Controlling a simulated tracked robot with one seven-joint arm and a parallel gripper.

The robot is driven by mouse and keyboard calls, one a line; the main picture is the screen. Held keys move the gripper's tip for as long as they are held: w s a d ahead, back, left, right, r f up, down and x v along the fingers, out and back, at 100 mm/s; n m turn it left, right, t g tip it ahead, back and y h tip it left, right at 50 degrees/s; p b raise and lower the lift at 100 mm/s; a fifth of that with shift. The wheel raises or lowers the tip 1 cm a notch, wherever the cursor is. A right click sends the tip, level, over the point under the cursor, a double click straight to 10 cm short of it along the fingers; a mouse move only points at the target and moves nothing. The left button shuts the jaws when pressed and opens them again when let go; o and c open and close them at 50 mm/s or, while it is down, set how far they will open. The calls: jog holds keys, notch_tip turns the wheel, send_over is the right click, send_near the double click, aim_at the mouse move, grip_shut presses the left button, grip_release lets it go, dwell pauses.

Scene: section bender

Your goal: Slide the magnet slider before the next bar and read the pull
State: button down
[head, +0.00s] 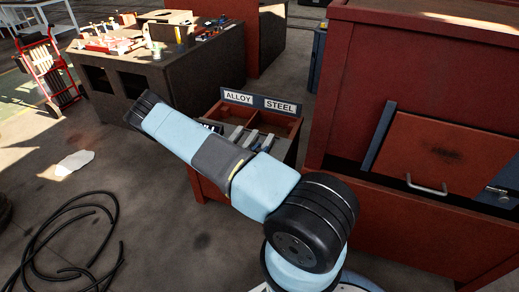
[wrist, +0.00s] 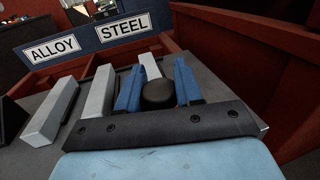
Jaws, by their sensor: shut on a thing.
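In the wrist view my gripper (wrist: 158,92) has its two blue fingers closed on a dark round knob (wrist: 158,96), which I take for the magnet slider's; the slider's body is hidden. A pale bar (wrist: 150,64) lies just beyond the knob. Two more grey bars, the nearer-to-knob one (wrist: 98,92) and the outer one (wrist: 50,112), lie side by side to the left on the grey top. In the head view my arm covers the gripper and the knob; some bars (head: 251,138) show past it. No pull reading is legible.
A red two-part bin (head: 291,124) stands behind the bars, under the ALLOY sign (head: 238,97) and STEEL sign (head: 279,105). A large red cabinet (head: 420,75) stands close on the right. A dark workbench (head: 165,80) is behind left. Black hose (head: 115,225) lies on the floor.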

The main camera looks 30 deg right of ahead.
jog(key=c, duration=0.7)
grip_release()
jog(key=shift+c, duration=0.2)
jog(key=shift+a, duration=0.2)
jog(key=v, duration=1.3)
jog(key=shift+a, duration=0.2)
jog(key=shift+s, duration=0.1)
jog(key=s+a+r+m+g+y, duration=0.1)
jog(key=s+r+m+g+y, duration=0.3)
jog(key=r, duration=0.6)
jog(key=s+r+m+g, duration=0.1)
jog(key=r+m+g, duration=0.2)
jog(key=r+m, duration=0.6)
jog(key=s+a+r+m+g+y, duration=0.1)
jog(key=s+r+m+g+y, duration=0.15)
jog(key=r, duration=0.95)
jog(key=s+a+r+m+t+y, duration=0.3)
jog(key=s+r+y, duration=0.2)
jog(key=s+r, duration=0.5)
jog(key=s+a+r+m+t+y, duration=0.4)
jog(key=s+r, duration=0.6)
jog(key=r, duration=0.4)
jog(key=shift+a+y, duration=0.25)
jog(key=shift+y, duration=0.2)
